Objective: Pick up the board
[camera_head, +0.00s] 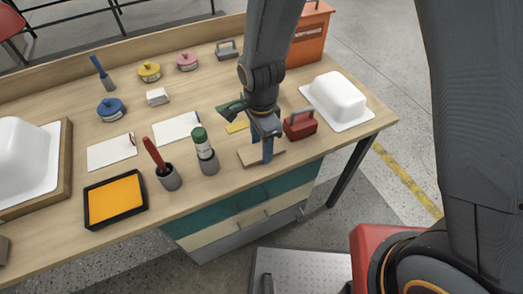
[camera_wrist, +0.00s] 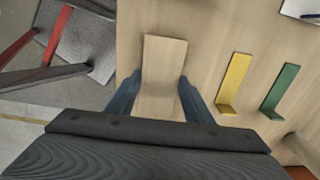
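The board (camera_head: 248,157) is a small, pale wooden plank lying on the wooden workbench near its front edge. In the wrist view, the board (camera_wrist: 164,65) extends from between my fingers toward the top of the picture. My gripper (camera_head: 267,150) points down at the board and hides part of it. In the wrist view, my gripper (camera_wrist: 160,92) is open, with one blue finger on each side of the board. Gaps seem to show between fingers and board. The board's near end is hidden by the gripper body.
A yellow L-shaped piece (camera_wrist: 234,84) and a green one (camera_wrist: 280,88) lie beside the board. A red toolbox-like item (camera_head: 300,125) and a white shell on a plate (camera_head: 338,95) stand to the right.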

